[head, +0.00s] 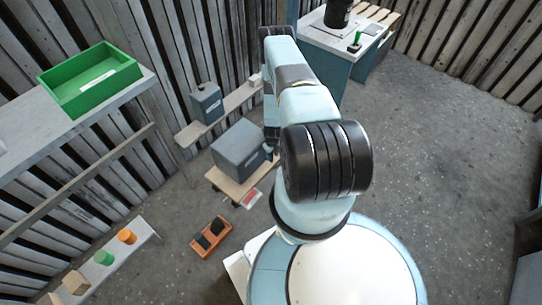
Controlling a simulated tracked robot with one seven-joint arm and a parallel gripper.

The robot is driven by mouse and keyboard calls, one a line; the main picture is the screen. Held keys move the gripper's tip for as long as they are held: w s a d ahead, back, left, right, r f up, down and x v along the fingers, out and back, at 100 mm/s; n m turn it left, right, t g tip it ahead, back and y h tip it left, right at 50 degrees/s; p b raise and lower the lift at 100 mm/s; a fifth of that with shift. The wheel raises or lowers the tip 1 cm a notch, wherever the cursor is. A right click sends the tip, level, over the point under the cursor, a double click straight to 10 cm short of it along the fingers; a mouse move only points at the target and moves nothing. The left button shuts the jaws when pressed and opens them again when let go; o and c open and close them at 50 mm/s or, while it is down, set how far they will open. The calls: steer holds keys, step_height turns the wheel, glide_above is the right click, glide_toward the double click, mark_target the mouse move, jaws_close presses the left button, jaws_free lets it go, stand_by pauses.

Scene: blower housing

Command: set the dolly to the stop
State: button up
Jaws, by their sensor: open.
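The dolly (224,184) looks like a low wooden platform on the floor, left of my arm in the head view. A grey box (238,148) stands on it. My gripper (268,151) is open at the lower end of my arm, close to the right side of the grey box. My arm hides most of it, and I cannot tell whether it touches anything. A small red and white piece (251,198) lies by the dolly's front right edge. I cannot tell which thing is the stop.
An orange tray with dark contents (211,237) lies on the floor before the dolly. A shelf with a blue-grey box (206,103) is behind. A green bin (91,80) sits on the left bench. Floor at right (450,150) is clear.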

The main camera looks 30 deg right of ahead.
jaws_close()
stand_by(0.3)
